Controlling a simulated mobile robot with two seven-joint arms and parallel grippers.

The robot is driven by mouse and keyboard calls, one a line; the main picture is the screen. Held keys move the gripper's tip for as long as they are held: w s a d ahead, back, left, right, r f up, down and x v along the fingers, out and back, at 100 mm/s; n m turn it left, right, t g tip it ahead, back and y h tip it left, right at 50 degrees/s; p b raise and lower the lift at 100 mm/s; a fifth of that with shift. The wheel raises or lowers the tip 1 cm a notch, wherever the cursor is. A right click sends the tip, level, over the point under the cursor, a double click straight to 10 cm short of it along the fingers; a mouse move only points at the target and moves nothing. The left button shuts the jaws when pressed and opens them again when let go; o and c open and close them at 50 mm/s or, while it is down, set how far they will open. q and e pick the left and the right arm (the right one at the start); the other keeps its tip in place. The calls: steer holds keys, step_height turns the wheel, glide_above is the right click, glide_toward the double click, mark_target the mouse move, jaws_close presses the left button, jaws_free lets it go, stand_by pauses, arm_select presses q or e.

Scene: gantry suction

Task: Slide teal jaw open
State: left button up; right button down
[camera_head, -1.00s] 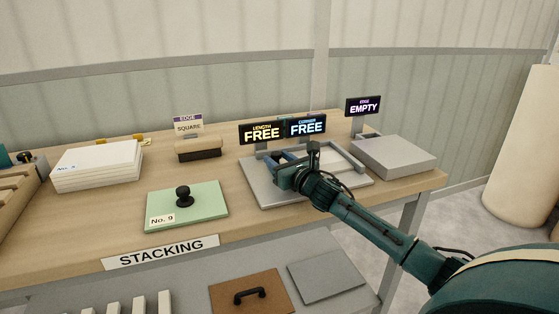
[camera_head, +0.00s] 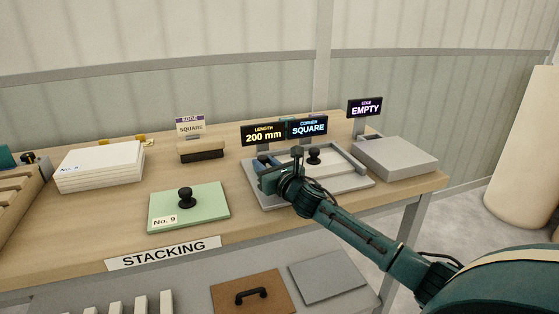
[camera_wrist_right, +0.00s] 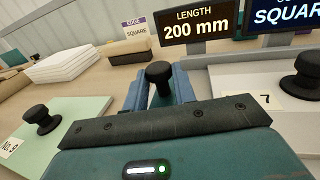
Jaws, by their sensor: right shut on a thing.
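The teal jaw (camera_head: 265,164) sits at the left side of the grey gauge tray (camera_head: 352,184), partly hidden by my right gripper. My left gripper is not in view.
Displays behind the tray read 200 mm (camera_head: 263,134) and SQUARE (camera_head: 308,128). A grey block (camera_head: 397,156) under an EMPTY sign stands to the right. A green panel (camera_head: 210,208) labelled No. 9, a brush-like block (camera_head: 201,153) and white stacked sheets (camera_head: 100,170) stand left.

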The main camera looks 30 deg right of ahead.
steer(key=shift+w+a, duration=0.25)
steer(key=shift+a, duration=0.9)
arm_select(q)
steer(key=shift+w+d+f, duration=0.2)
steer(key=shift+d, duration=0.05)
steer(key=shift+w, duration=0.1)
arm_select(e)
steer(key=c, duration=1.1)
jaws_free()
steer(key=shift+a, duration=0.15)
steer(key=shift+c, duration=0.2)
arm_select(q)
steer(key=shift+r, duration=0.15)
